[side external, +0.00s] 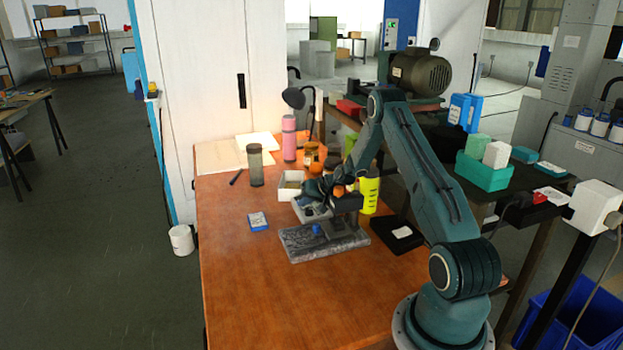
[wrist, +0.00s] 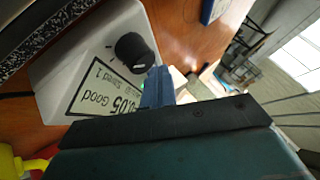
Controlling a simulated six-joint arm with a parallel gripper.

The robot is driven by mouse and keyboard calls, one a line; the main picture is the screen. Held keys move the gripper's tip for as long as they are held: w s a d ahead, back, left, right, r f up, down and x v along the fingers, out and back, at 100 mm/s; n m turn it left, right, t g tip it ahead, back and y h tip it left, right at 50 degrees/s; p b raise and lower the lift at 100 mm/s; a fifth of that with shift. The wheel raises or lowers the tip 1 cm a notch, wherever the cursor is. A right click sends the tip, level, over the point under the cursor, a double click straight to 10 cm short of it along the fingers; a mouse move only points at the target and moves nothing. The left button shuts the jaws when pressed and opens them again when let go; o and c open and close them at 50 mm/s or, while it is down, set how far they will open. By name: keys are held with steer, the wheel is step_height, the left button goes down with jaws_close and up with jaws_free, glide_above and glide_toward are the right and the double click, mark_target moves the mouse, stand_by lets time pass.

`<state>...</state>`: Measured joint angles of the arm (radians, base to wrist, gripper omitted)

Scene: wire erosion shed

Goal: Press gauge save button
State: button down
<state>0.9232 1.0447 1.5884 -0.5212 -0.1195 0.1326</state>
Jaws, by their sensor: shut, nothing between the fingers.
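The gauge is a pale grey box (wrist: 85,50) in the wrist view, with a black round knob or button (wrist: 132,50) on its face. Its white display (wrist: 105,92) shows "0.05" and "Good", upside down to me. No save label is readable. In the wrist view my gripper's blue fingers (wrist: 157,88) are shut and empty, over the gauge's edge beside the display and just below the black knob; contact cannot be told. In the side view my gripper (side external: 322,190) is low over the gauge (side external: 312,211) and partly hides it.
A granite stand (side external: 300,245) with a small blue piece (side external: 317,230) is just in front. A yellow bottle (side external: 369,192), white bin (side external: 290,186), dark jar (side external: 255,165) and pink flask (side external: 289,140) stand close by. The table's front left (side external: 250,290) is clear.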

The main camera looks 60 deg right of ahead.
steer(key=shift+s+a+f, duration=0.1)
steer(key=shift+a, duration=0.1)
steer(key=shift+a+r, duration=0.1)
steer(key=shift+r, duration=3.2)
